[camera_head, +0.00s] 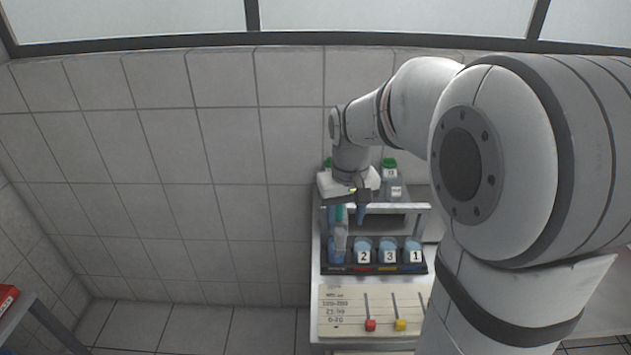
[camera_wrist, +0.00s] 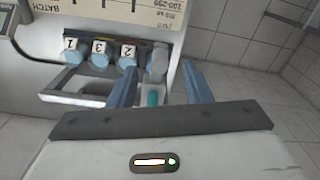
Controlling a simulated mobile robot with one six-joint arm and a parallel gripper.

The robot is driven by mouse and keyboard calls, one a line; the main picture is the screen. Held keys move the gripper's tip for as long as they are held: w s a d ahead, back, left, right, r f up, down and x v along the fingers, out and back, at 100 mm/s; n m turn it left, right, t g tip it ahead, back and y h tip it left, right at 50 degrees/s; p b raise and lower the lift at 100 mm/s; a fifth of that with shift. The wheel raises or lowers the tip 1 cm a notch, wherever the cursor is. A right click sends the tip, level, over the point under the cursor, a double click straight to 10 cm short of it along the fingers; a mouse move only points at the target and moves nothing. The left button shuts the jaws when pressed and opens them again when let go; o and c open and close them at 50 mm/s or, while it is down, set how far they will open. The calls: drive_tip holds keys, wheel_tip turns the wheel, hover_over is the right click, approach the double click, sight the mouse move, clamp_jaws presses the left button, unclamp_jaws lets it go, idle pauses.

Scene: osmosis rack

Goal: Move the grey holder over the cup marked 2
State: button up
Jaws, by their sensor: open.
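The cup marked 2 (camera_head: 364,250) stands in the dark tray of the rack, left of cups 3 and 1. It also shows in the wrist view (camera_wrist: 128,56). A pale grey upright piece with a teal top, apparently the grey holder (camera_head: 340,242), is at the rack's left end, left of cup 2. In the wrist view its teal part (camera_wrist: 153,97) shows between my blue fingers. My gripper (camera_wrist: 161,85) is open, with a finger on either side and gaps to the teal part. In the head view my gripper (camera_head: 350,213) is at the rack's upper left. The holder's lower end is unclear.
Cups 3 (camera_head: 389,250) and 1 (camera_head: 415,250) stand right of cup 2. An unmarked cup (camera_wrist: 157,62) is beside cup 2 in the wrist view. Green-capped bottles (camera_head: 389,172) stand behind the rack. A panel with red and yellow sliders (camera_head: 370,325) lies in front.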

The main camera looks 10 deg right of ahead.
sight(341, 231)
drive_tip(key=shift+w+r+p, duration=0.2)
drive_tip(key=shift+w+p, duration=0.1)
drive_tip(key=shift+w, duration=0.8)
drive_tip(key=shift+w+f, duration=0.1)
drive_tip(key=shift+f, duration=0.25)
drive_tip(key=shift+f+p, duration=0.55)
drive_tip(key=shift+f, duration=3.05)
clamp_jaws()
